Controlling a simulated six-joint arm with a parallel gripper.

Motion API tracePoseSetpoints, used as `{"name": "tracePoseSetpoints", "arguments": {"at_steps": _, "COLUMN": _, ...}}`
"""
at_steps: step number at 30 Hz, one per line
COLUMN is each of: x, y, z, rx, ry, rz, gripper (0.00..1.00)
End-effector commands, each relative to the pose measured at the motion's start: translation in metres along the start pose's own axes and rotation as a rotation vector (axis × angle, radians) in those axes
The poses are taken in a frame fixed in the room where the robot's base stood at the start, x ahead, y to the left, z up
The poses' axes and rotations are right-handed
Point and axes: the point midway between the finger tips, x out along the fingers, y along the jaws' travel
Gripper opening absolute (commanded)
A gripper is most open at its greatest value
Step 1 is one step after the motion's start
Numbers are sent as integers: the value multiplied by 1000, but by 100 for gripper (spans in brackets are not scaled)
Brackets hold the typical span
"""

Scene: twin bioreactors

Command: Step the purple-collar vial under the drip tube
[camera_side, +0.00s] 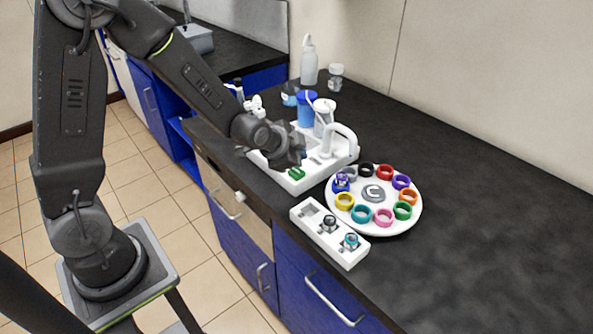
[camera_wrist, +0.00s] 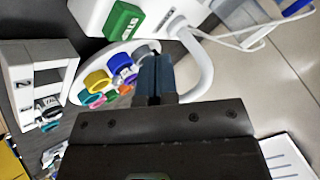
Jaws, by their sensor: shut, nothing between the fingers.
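A round white carousel (camera_side: 388,227) carries a ring of coloured collars. The purple collar (camera_side: 401,181) is at its far right and looks empty. A vial (camera_side: 341,184) stands in the blue collar at the carousel's left; the blue collar also shows in the wrist view (camera_wrist: 120,64). The white arched tube (camera_side: 345,133) rises from the white station base and curves down near the grey collar (camera_side: 350,173); I cannot tell which collar its tip is over. My gripper (camera_side: 297,158) is shut and empty above the base, near a green block (camera_side: 296,173), lettered in the wrist view (camera_wrist: 123,20).
A white rack (camera_side: 343,257) in front of the carousel holds two vials and has an empty slot. A blue-capped vessel (camera_side: 307,108) and a clear one (camera_side: 324,115) stand behind my gripper. A white bottle (camera_side: 309,64) is at the back. The black counter (camera_side: 480,210) is clear at the right.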

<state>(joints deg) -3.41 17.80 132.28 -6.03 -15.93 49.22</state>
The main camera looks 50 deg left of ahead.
Motion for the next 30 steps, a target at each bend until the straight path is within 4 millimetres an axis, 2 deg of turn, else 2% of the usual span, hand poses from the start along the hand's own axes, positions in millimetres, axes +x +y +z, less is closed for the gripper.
{"name": "tracePoseSetpoints", "arguments": {"at_steps": 7, "x": 10, "y": 7, "z": 8, "rx": -1, "ry": 0, "rz": 0, "gripper": 0}}
{"name": "tracePoseSetpoints", "arguments": {"at_steps": 30, "x": 10, "y": 8, "z": 8, "rx": 0, "ry": 1, "rz": -1, "gripper": 0}}
